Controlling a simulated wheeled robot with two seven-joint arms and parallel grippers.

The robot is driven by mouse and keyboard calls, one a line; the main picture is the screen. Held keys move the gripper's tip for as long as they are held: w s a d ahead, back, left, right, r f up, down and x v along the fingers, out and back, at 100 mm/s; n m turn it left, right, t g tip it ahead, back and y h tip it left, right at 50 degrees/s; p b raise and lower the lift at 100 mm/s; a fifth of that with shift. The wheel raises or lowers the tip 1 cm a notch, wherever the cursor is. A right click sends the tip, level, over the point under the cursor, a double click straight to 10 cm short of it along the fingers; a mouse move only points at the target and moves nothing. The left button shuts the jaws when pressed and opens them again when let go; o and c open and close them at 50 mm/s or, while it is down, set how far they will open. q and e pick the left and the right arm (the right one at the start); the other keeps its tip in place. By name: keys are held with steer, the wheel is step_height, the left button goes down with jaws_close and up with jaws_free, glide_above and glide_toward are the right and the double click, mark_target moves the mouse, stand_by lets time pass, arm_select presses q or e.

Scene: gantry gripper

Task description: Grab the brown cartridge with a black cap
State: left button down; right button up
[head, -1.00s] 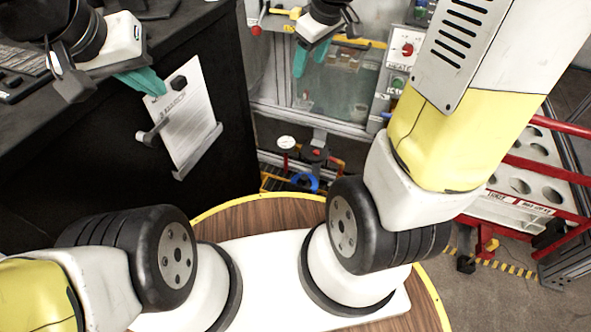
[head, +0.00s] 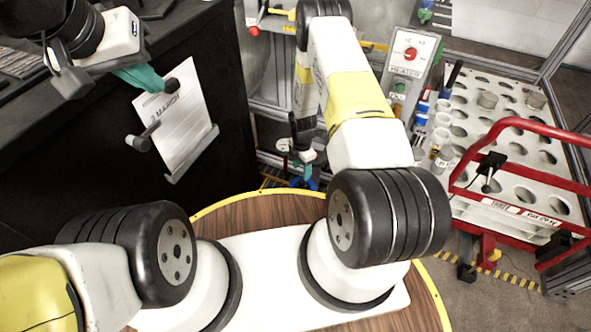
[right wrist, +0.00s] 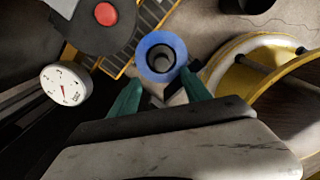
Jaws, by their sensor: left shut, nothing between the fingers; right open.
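I cannot make out a brown cartridge with a black cap for certain in either view. Several small containers, white and blue among them (head: 441,120), stand along the left side of the perforated rack (head: 522,157) at the right of the head view. My left gripper (head: 138,77) is shut and empty at upper left, by the dark cabinet. My right gripper (head: 304,170) is low behind the round base, partly hidden by its own arm. In the right wrist view its teal fingers (right wrist: 160,82) are open, with a blue ring-shaped part (right wrist: 162,46) beyond them.
A red tubular frame (head: 500,124) borders the rack. A heater panel (head: 405,62) stands left of it. A paper sheet (head: 178,130) hangs on the dark cabinet. A white gauge (right wrist: 66,85) and a red button (right wrist: 106,13) lie left of the blue part in the wrist view.

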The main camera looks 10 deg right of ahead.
mark_target(302, 182)
steer(key=f, duration=0.8)
steer(key=shift+d+f, duration=0.3)
steer(key=shift+f, duration=0.05)
jaws_close()
stand_by(1.0)
